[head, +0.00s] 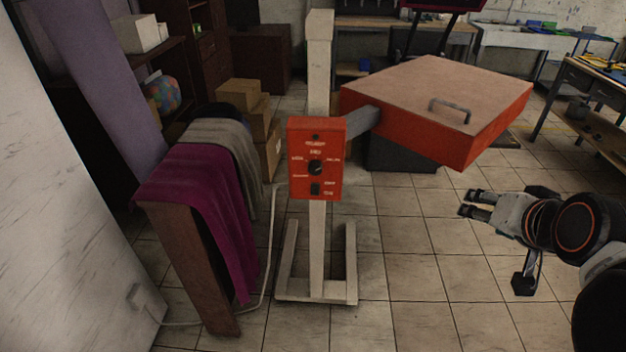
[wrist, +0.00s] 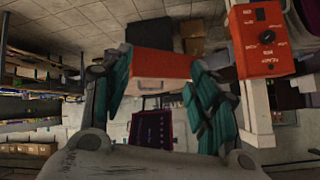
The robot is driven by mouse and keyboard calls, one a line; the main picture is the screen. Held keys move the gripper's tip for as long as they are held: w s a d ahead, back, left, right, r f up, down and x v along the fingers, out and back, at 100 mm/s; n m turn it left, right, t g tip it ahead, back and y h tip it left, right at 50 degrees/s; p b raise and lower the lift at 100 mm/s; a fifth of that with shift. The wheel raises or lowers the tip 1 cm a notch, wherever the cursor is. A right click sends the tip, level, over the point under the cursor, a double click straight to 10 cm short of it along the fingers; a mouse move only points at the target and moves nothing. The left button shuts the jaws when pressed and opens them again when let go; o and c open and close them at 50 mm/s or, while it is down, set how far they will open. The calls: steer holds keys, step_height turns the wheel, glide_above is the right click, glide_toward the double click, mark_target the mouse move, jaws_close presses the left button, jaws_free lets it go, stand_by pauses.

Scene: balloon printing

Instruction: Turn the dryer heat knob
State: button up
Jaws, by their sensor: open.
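The dryer (head: 430,95) stands on a pale post, with a red-edged flat head and a grey handle on top. Its red control box (head: 300,180) faces me on the post. The black round heat knob (head: 316,168) sits in the middle of the box, above a black switch. In the wrist view the control box (wrist: 245,42) and the knob (wrist: 261,14) show at the upper right. My gripper (head: 468,203) is open and empty, right of the control box and apart from it. In the wrist view its teal-padded fingers (wrist: 158,80) spread around the view of the dryer's head.
A rack with a purple cloth (head: 205,190) and a grey cloth (head: 220,140) stands just left of the dryer. A pale cable (head: 271,240) runs along the floor between them. A workbench (head: 590,85) stands at the right. Tiled floor is free below my gripper.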

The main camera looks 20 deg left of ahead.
mark_target(315, 171)
steer(key=w+a+r+m+t+y+b, duration=0.15)
steer(key=w+a+m+t, duration=0.3)
steer(key=w+a, duration=0.55)
steer(key=w+a+r+m+t+y+b, duration=0.1)
steer(key=w+a+m+t+y, duration=0.3)
steer(key=w, duration=0.9)
steer(key=s+a+f+m+h+b, duration=0.1)
steer(key=s+a+f+m, duration=0.25)
steer(key=a+m, duration=0.35)
steer(key=s+a+f+m, duration=0.2)
steer(key=a+f+m, duration=0.2)
steer(key=a+m, duration=0.3)
steer(key=s+a+f+m+h, duration=0.2)
steer(key=s+a+f+m, duration=0.6)
steer(key=f+m, duration=0.3)
steer(key=shift+n+g, duration=0.35)
steer(key=shift+n, duration=0.4)
steer(key=x, duration=0.4)
steer(key=f+b+x, duration=0.1)
steer(key=x, duration=0.8)
steer(key=shift+w+d+f, duration=0.1)
steer(key=shift+f, duration=0.05)
steer(key=c, duration=1.1)
